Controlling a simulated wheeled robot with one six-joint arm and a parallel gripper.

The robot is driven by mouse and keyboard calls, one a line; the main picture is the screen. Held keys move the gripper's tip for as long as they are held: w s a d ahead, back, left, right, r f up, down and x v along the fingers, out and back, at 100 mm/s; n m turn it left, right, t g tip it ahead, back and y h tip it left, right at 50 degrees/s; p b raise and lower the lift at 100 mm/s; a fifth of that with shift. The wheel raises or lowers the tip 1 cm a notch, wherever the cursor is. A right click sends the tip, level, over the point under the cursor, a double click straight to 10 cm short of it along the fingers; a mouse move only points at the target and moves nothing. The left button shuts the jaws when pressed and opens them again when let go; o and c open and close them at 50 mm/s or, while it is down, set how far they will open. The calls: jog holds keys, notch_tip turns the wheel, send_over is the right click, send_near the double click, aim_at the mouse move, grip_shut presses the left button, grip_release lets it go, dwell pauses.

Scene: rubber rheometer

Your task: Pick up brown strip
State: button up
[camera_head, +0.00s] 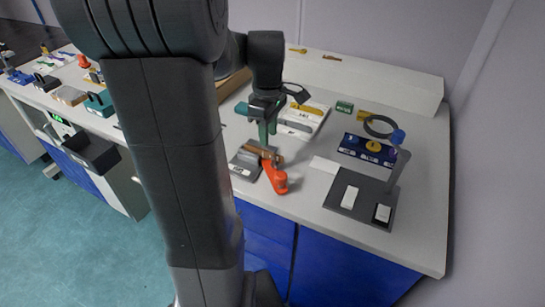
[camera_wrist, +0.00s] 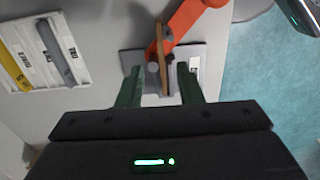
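The brown strip (camera_head: 262,152) lies on a small dark plate (camera_head: 240,170) near the front of the bench, beside an orange-red tool (camera_head: 275,179). In the wrist view the strip (camera_wrist: 164,62) is a narrow brown bar, with grey round parts next to it. My gripper (camera_wrist: 159,80) is open, its green fingers to the left and right of the strip's near part, with visible gaps on both sides. In the head view my gripper (camera_head: 267,132) points down just above and behind the strip. Finger height relative to the strip is hard to tell.
A white tray (camera_wrist: 45,85) with yellow and grey tools lies left in the wrist view. On the right of the bench stand a dark blue box (camera_head: 368,149) and a dark stand (camera_head: 360,205) with white pieces. The bench's front edge is close to the plate.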

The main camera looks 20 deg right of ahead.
aim_at(270, 152)
jog(key=shift+s+d+f, duration=0.1)
jog(key=shift+s+f, duration=0.05)
jog(key=shift+f, duration=1.35)
jog(key=shift+s+f, duration=0.1)
jog(key=shift+f, duration=1.35)
grip_shut()
